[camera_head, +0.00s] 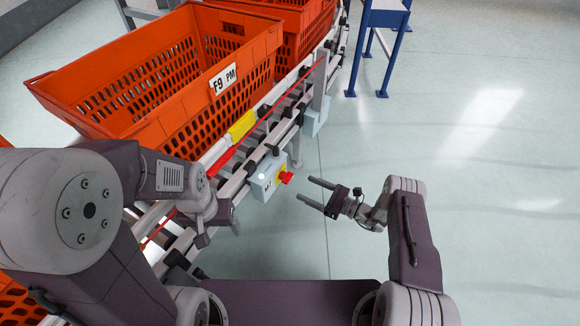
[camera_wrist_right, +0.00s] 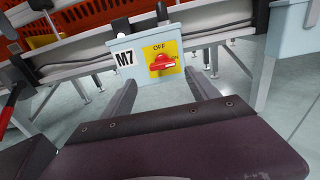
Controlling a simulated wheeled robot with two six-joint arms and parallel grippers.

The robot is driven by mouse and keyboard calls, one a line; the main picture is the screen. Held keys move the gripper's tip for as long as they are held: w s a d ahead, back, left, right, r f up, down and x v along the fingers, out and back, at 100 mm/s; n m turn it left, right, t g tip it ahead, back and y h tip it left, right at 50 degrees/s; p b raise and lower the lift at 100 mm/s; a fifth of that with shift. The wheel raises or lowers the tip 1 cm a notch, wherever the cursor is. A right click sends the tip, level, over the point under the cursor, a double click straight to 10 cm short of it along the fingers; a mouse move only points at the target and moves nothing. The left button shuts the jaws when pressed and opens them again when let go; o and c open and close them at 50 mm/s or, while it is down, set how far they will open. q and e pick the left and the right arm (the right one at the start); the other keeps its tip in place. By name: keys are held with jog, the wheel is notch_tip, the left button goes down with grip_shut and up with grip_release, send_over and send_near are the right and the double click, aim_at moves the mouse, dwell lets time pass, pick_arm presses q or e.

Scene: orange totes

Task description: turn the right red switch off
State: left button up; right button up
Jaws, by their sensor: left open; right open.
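The red switch (camera_head: 286,178) is a knob on the side of a light blue box (camera_head: 266,182) on the conveyor frame. In the right wrist view the red switch (camera_wrist_right: 161,63) sits on a yellow plate marked OFF, beside an M7 label; its handle looks roughly level. My right gripper (camera_head: 305,189) is open and empty, just right of the switch and pointing at it, with a small gap apparent. In the wrist view its fingers lie below and to either side of the knob. My left gripper (camera_head: 220,233) is open over the conveyor edge, left of the box.
Orange totes (camera_head: 150,118) stand on the conveyor (camera_head: 262,140). A second light blue box (camera_head: 318,115) hangs farther along the frame. A blue-legged stand (camera_head: 385,18) is at the back.

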aim_at(288, 177)
jog(key=b+x, duration=0.3)
jog(key=x, duration=0.5)
jog(key=shift+w+f+b, duration=0.1)
jog(key=shift+w+b, duration=0.2)
jog(key=shift+b, duration=0.05)
jog(key=shift+w+a, duration=0.2)
jog(key=shift+a, duration=0.15)
jog(key=c, duration=1.4)
jog(key=shift+o, duration=0.2)
